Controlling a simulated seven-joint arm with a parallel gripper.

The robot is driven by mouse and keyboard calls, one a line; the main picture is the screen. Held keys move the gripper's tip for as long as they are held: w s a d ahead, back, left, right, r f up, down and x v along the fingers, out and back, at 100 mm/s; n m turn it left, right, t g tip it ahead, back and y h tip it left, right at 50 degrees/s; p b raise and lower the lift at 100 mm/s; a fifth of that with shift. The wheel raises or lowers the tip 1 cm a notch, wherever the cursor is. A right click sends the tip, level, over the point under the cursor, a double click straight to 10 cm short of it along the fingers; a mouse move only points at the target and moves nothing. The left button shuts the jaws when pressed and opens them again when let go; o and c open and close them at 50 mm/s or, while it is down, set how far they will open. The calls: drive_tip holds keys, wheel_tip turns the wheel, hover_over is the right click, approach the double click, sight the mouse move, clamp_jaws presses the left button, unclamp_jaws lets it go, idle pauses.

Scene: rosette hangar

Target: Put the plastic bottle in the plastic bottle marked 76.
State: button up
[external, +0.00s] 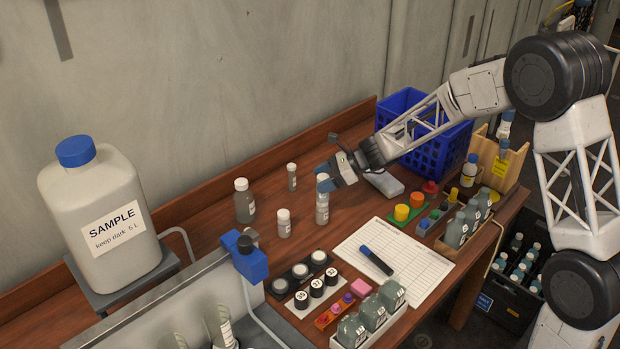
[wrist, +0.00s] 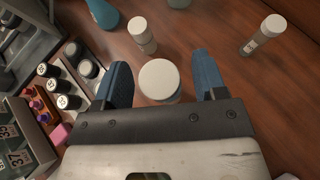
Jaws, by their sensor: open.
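A grey plastic bottle with a white cap (external: 322,213) stands upright on the wooden table beneath my gripper (external: 330,177). In the wrist view its round white cap (wrist: 160,80) lies between the two blue fingers of my gripper (wrist: 162,62), with gaps on both sides. The gripper is open, pointing down. Other white-capped bottles stand nearby: a larger one (external: 244,205), a short one (external: 284,224) and a slim one (external: 292,178). Grey bottles with number labels stand in a front rack (external: 351,331) and a right rack (external: 463,228). I cannot read a 76 on any.
A blue crate (external: 425,140) stands at the back right. A large SAMPLE jug (external: 100,215) stands left.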

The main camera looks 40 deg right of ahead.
drive_tip(key=v, duration=1.2)
idle(0.6)
drive_tip(key=s+a+r+n+g+h, duration=0.2)
drive_tip(key=s+a+r+n+g, duration=0.1)
drive_tip(key=s+a+n, duration=0.45)
drive_tip(key=s+a+r+n+g+h, duration=0.15)
drive_tip(key=s+a+r+n, duration=0.3)
drive_tip(key=s+a, duration=0.5)
drive_tip(key=s+a+n+h, duration=0.1)
drive_tip(key=s+n+h, duration=0.5)
drive_tip(key=s+n, duration=0.7)
drive_tip(key=s, duration=1.1)
drive_tip(key=shift+a+f, duration=0.2)
drive_tip(key=shift+f, duration=0.05)
